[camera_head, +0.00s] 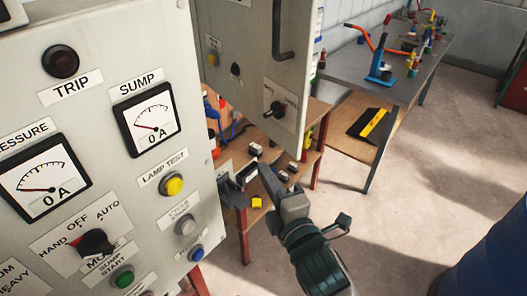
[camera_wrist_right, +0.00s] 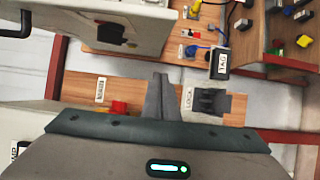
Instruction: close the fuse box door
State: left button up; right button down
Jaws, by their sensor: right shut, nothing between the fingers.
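A light grey panel (camera_head: 255,55) with a bent dark handle (camera_head: 290,28) and a black knob (camera_head: 275,109) stands upright at the top centre of the head view. It looks like the fuse box door, but no label confirms this. A light grey box-like part with a dark fitting (camera_wrist_right: 112,33) shows at the upper left of the wrist view. My right gripper (camera_head: 262,168) is shut and empty, below and apart from the panel in the picture. Its closed fingers (camera_wrist_right: 160,100) point up in the wrist view. My left gripper is out of view.
A control panel (camera_head: 110,100) with gauges and buttons fills the left, close to my right gripper. A metal workbench (camera_head: 360,62) with tools is at the back right.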

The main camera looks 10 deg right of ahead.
pick_arm(q)
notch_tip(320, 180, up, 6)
jog(key=p, duration=0.6)
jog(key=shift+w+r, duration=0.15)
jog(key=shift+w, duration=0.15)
pick_arm(e)
jog(key=w+d, duration=0.2)
jog(key=w, duration=0.9)
jog(key=shift+w+d, duration=0.2)
jog(key=shift+w, duration=0.2)
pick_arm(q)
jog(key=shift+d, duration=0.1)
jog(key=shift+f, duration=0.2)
pick_arm(e)
jog(key=shift+d, duration=0.3)
